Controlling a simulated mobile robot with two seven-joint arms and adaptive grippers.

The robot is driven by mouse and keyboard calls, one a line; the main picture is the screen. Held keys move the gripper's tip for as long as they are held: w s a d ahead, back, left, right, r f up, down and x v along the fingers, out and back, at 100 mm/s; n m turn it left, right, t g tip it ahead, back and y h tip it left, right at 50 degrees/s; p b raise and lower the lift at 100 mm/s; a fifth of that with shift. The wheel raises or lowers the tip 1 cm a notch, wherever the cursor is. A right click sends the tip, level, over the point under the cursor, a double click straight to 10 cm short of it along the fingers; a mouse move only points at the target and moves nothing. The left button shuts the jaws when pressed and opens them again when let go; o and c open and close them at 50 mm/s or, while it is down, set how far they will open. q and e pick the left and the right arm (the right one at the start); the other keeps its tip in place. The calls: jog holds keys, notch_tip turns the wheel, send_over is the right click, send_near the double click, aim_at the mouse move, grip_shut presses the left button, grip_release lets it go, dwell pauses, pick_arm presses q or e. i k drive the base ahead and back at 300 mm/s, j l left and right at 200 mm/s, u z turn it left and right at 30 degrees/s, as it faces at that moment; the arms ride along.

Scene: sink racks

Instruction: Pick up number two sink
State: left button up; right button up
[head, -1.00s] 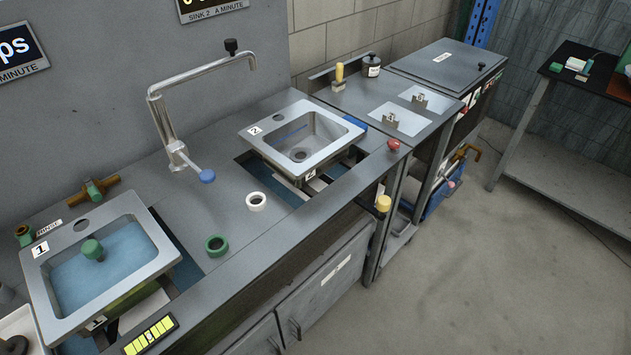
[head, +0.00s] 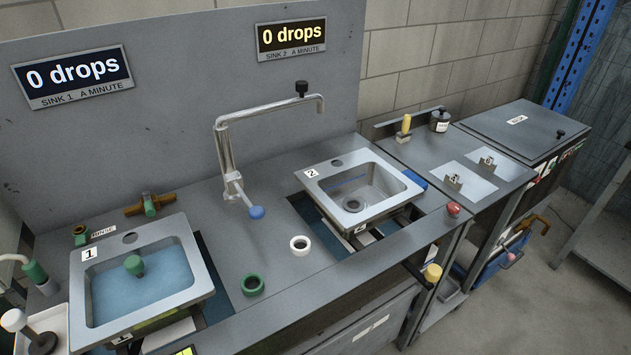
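The number two sink (head: 357,188) is a grey square basin with a "2" label at its back left corner and another on its front. It sits raised over a dark rectangular opening in the counter, right of the tap. Its basin looks empty, with a dark drain in the bottom. The number one sink (head: 145,275) is at the left, with blue water and a green plug (head: 133,265) in it. Neither of my grippers shows in the head view.
The swivel tap (head: 226,165) with a blue handle stands between the sinks. A white ring (head: 300,245) and a green ring (head: 252,285) lie on the counter (head: 265,230). A red knob (head: 453,209) and yellow knob (head: 432,273) sit near the front right.

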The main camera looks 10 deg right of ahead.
aim_at(356, 197)
jog(key=i+l+u, duration=0.15)
jog(key=l, duration=0.4)
jog(key=i+l+u, duration=0.15)
jog(key=l, duration=0.45)
jog(key=i+l+u, duration=0.15)
jog(key=l, duration=0.45)
jog(key=i+l+u, duration=0.15)
jog(key=l, duration=0.5)
jog(key=k, duration=0.05)
